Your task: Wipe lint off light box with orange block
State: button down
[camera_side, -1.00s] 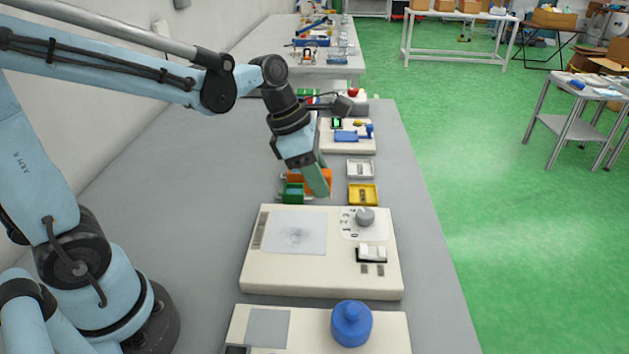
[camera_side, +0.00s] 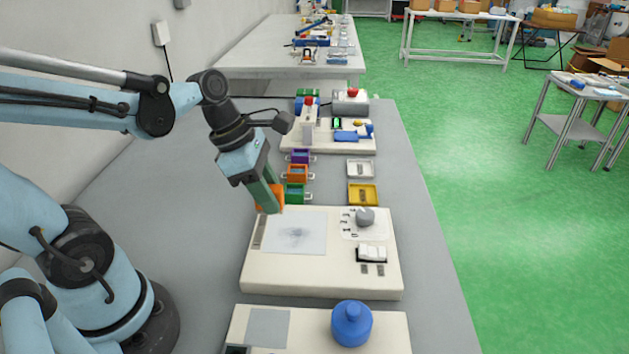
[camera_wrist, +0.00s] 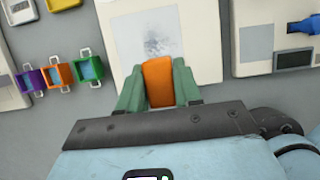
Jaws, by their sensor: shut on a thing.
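The light box (camera_side: 260,277) is a cream panel in the middle of the table with a pale white square (camera_side: 308,222) at its left. A grey smudge of lint (camera_side: 295,235) lies on that square; it also shows in the wrist view (camera_wrist: 156,46). My gripper (camera_side: 270,201) is above the far left edge of the light box. It is shut on the orange block (camera_wrist: 158,81), which sits between the green fingers in the wrist view. In the side view the orange block (camera_side: 262,197) is partly hidden by the fingers. Whether it touches the box I cannot tell.
A grey knob (camera_side: 365,216) and white switches (camera_side: 372,252) stand on the box's right side. Purple, orange and green bins (camera_side: 296,193) stand just behind it, beside a yellow tray (camera_side: 362,194). A nearer panel holds a blue knob (camera_side: 351,324).

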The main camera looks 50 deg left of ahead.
send_over(283, 238)
jog(key=s+a, duration=0.1)
jog(key=shift+s+a+f, duration=0.1)
jog(key=shift+f, duration=2.55)
notch_tip(283, 238, down, 2)
jog(key=shift+f, duration=0.1)
jog(key=shift+w+d, duration=2.85)
jog(key=shift+w, duration=0.05)
jog(key=shift+s+a, duration=2.95)
jog(key=shift+r, duration=4.25)
jog(key=shift+d, duration=0.2)
